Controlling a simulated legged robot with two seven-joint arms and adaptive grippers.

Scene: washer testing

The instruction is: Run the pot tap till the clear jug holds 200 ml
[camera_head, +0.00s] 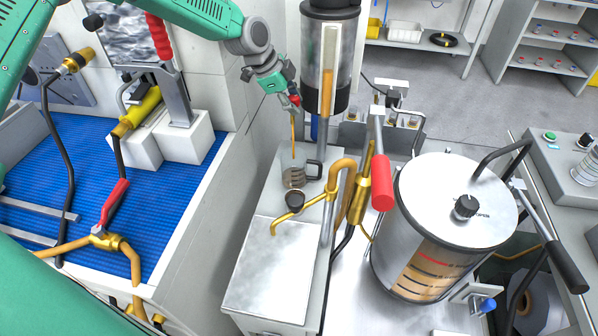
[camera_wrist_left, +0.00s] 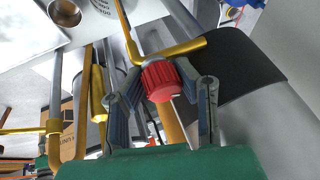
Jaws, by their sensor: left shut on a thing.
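My left gripper (camera_head: 287,97), on the arm coming in from the upper left, is shut on a red tap knob (camera_head: 294,101). In the left wrist view the red knob (camera_wrist_left: 165,80) sits between both fingers, with a brass pipe (camera_wrist_left: 172,50) beside it. A thin brass-coloured line (camera_head: 293,135) hangs below the knob towards the clear jug (camera_head: 295,178); I cannot tell whether it is pipe or liquid. The jug stands upright on a metal top, its dark handle to the right. Its level is too small to read. My right gripper is not in view.
A tall cylinder (camera_head: 329,55) stands behind. A large steel pot (camera_head: 445,215) and a red-handled lever (camera_head: 382,180) are to the right. The metal top (camera_head: 270,265) in front is bare.

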